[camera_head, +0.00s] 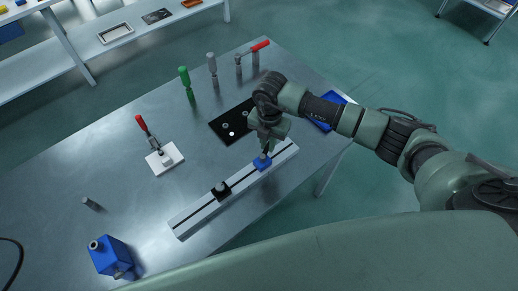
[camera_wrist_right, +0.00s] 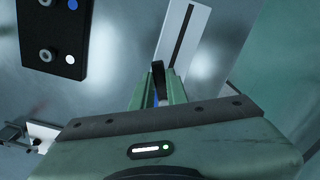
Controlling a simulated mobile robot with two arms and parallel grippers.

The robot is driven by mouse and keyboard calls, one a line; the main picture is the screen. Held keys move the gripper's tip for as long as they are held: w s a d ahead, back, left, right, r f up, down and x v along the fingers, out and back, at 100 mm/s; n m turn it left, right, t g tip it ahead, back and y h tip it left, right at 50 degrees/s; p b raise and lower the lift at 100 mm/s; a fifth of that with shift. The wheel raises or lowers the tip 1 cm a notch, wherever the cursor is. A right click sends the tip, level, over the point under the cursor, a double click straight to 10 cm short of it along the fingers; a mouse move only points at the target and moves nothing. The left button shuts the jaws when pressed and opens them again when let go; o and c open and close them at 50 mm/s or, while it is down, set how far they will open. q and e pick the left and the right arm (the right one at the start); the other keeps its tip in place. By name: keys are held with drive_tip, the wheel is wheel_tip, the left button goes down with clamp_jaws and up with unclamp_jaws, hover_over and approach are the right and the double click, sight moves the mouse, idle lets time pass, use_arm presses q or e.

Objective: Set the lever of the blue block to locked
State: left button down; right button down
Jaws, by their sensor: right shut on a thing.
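The small blue block (camera_head: 262,163) sits on the pale slotted rail (camera_head: 190,222), towards its far right end. My right gripper (camera_head: 267,149) comes down from above onto the block and is shut on its lever. In the right wrist view a dark upright piece, which looks like the lever (camera_wrist_right: 158,74), stands between the green fingers (camera_wrist_right: 160,92), with a bit of blue beside it. The fingers hide most of the lever, so I cannot tell its setting. My left gripper is not in view.
A black block (camera_head: 221,190) sits on the same rail. A black plate (camera_head: 222,127) lies behind the rail. A red-handled clamp (camera_head: 146,132) on a white base, a blue box (camera_head: 108,257), a green-handled tool (camera_head: 185,80) and a blue tray (camera_head: 325,122) share the table (camera_head: 130,195).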

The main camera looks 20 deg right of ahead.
drive_tip(key=shift+s+d+m, duration=0.15)
drive_tip(key=shift+m, duration=0.55)
drive_tip(key=shift+s+d+r+m+p, duration=0.1)
drive_tip(key=shift+s+m+p, duration=0.15)
drive_tip(key=shift+m+p, duration=0.5)
drive_tip(key=shift+s+d+m+p, duration=0.2)
drive_tip(key=shift+m+p, duration=0.25)
drive_tip(key=shift+m, duration=0.5)
drive_tip(key=c, duration=1.4)
unclamp_jaws()
